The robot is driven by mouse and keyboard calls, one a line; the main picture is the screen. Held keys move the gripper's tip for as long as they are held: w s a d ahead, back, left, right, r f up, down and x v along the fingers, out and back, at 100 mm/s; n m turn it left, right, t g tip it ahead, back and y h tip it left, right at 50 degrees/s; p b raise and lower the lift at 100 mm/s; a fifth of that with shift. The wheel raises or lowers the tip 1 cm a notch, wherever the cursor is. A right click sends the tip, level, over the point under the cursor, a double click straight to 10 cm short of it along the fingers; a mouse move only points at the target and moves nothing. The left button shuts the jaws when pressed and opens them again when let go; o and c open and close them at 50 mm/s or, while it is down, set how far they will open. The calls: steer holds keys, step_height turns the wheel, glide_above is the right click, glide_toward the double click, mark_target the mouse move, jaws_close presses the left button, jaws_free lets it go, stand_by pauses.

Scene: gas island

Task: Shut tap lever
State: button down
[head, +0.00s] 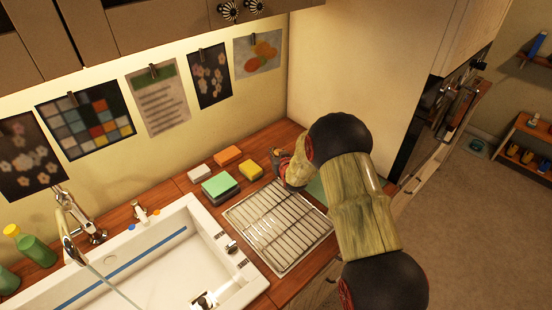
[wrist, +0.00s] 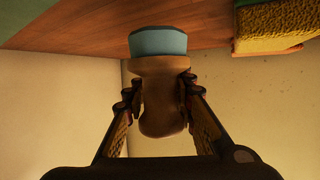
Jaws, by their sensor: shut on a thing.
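The tap (head: 80,222) rises behind the white sink at the left of the head view. A pale, thin streak runs from its head down into the sink; I cannot tell if it is water or a hose. A small lever (head: 142,212) stands on the sink's back rim, between a blue and an orange dot. My gripper (head: 282,162) is far to its right, in the counter's back corner. In the wrist view my gripper (wrist: 160,95) is shut on a wooden piece (wrist: 160,115) with a teal end (wrist: 158,42). The tap is outside the wrist view.
A wire rack (head: 278,228) lies between the sink (head: 130,275) and my arm. Several sponges, including a green one (head: 219,186) and a yellow one (head: 250,170), lie behind it. Green bottles (head: 36,250) stand left of the tap. A tall cabinet wall (head: 350,70) rises behind my arm.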

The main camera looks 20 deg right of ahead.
steer(key=shift+f, duration=1.3)
steer(key=shift+f, duration=0.15)
steer(key=c, duration=1.5)
jaws_free()
steer(key=shift+o, duration=0.4)
